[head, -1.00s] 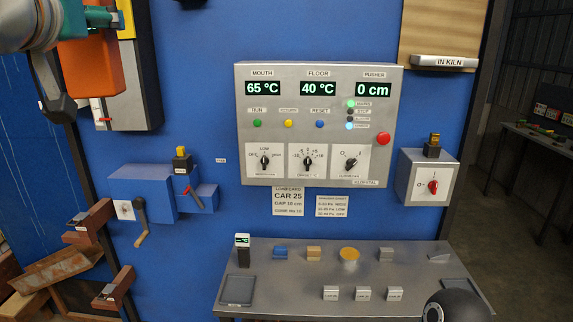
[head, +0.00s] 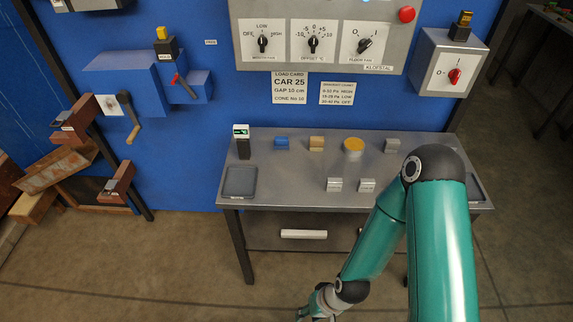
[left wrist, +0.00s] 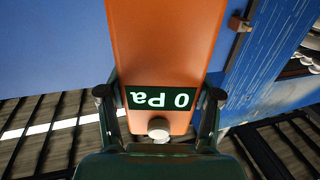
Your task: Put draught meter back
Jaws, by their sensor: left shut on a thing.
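The draught meter (left wrist: 165,50) is an orange, flat body with a dark display reading "0 Pa", upside down in the left wrist view. A round pale knob sits below its display. My left gripper (left wrist: 160,97) has one finger on each side of the meter's display end and is shut on it. The left gripper and the meter are out of the head view. My right gripper (head: 322,304) is low in the head view, in front of the bench and cut off by the bottom edge. Its fingers do not show clearly.
A metal bench (head: 300,195) carries a dark tray (head: 240,181), a small display unit (head: 242,146) and several blocks. Above are a control panel (head: 310,12), a blue crank box (head: 110,82) and a red-knob switch box (head: 448,65). A blue surface (left wrist: 50,50) lies beside the meter.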

